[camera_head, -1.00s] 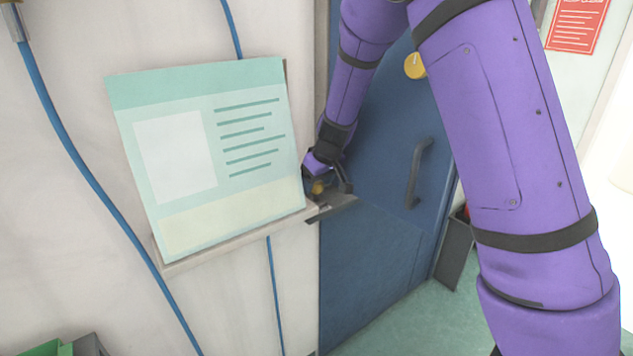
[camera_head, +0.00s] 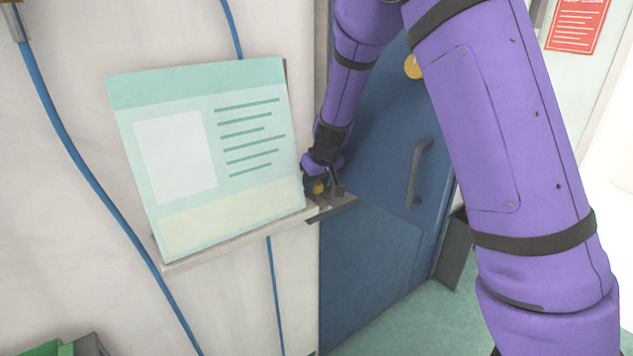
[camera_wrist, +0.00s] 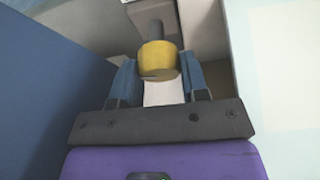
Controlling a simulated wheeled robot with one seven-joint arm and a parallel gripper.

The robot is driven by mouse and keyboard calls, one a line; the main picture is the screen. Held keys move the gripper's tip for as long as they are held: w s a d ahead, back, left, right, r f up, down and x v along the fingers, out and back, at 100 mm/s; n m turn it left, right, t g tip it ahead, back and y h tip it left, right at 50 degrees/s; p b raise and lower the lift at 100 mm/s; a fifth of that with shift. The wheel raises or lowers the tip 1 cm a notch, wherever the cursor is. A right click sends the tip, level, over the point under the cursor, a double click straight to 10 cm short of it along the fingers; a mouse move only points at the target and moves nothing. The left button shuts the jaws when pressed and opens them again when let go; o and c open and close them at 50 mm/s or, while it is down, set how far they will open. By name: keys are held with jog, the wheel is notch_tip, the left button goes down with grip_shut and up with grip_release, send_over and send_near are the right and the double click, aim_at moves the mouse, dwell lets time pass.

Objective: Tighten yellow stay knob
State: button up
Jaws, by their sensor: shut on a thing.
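The yellow stay knob (camera_wrist: 158,62) is between the two fingers of my gripper (camera_wrist: 159,75) in the wrist view. It is a short yellow cylinder with a dark post rising behind it. My gripper is shut on the knob, one blue-grey finger on each side. In the head view the knob (camera_head: 318,187) shows as a small yellow spot at my gripper (camera_head: 325,182), beside the board's right edge. My gripper and wrist partly hide it there. A grey metal bracket (camera_head: 335,208) lies just below the knob, against the blue door.
A board with a green header (camera_head: 205,150) stands on a pale ledge (camera_head: 235,238) close left of my gripper. The blue door (camera_head: 380,245) with a dark handle (camera_head: 418,172) is to the right. Blue cables (camera_head: 75,160) run down the wall.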

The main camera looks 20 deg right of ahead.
jog(key=shift+m, duration=0.5)
jog(key=o, duration=0.9)
jog(key=shift+o, duration=0.2)
jog(key=a+v, duration=0.1)
jog(key=v, duration=0.9)
jog(key=shift+s+d+r, duration=0.3)
jog(key=shift+d+r, duration=0.05)
